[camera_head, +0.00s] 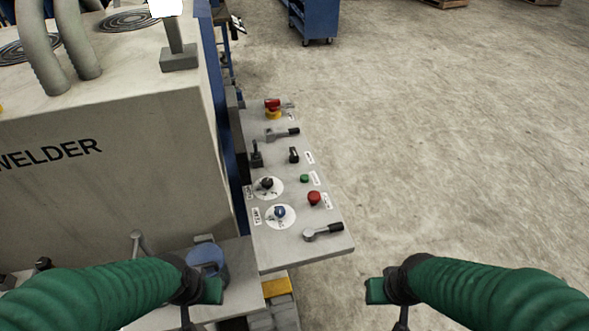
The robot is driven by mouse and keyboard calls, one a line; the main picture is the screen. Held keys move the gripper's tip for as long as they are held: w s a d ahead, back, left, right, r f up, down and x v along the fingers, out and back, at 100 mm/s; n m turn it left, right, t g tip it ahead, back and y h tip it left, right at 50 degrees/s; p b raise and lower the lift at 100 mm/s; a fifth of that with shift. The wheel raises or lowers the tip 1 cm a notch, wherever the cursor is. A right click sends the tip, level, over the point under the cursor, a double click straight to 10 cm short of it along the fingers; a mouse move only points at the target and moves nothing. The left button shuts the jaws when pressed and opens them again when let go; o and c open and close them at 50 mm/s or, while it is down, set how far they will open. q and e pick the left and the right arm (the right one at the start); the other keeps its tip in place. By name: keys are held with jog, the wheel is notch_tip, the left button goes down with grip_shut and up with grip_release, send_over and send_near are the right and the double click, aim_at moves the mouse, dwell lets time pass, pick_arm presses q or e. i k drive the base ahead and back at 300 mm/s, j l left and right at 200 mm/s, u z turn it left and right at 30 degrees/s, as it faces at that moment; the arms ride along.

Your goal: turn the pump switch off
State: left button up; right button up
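A grey control panel (300,247) juts out to the right of the welder. It carries a black rotary knob (267,183) and a blue rotary knob (280,212), each on a white round dial. A small black switch (294,155), a green button (304,178) and a red button (313,197) sit along its right side. The labels are too small to read, so I cannot tell which control is the pump switch. My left gripper (208,291) is below and left of the panel. My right gripper (380,291) is below and right of it. Neither touches the controls.
The large welder housing (100,180) fills the left side. Levers stand at the panel's near end (323,232) and far end (283,133), with a red-and-yellow emergency stop (272,108) beyond. A blue cart (314,20) stands far back. The concrete floor at right is clear.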

aim_at(293, 156)
jog(key=k+u, duration=0.2)
jog(key=u, duration=0.2)
jog(key=k+j+u, duration=0.1)
jog(key=u, duration=0.3)
jog(key=k+j+u, duration=0.15)
jog(key=u, duration=0.25)
jog(key=k+j+u, duration=0.2)
jog(key=u, duration=0.2)
jog(key=l+u, duration=0.15)
jog(key=l, duration=0.8)
jog(key=i+l+u, duration=0.15)
jog(key=l, duration=0.8)
jog(key=k+l+u, duration=0.2)
jog(key=l, duration=0.75)
jog(key=l+u, duration=0.15)
jog(key=l, duration=1.55)
jog(key=k, duration=0.05)
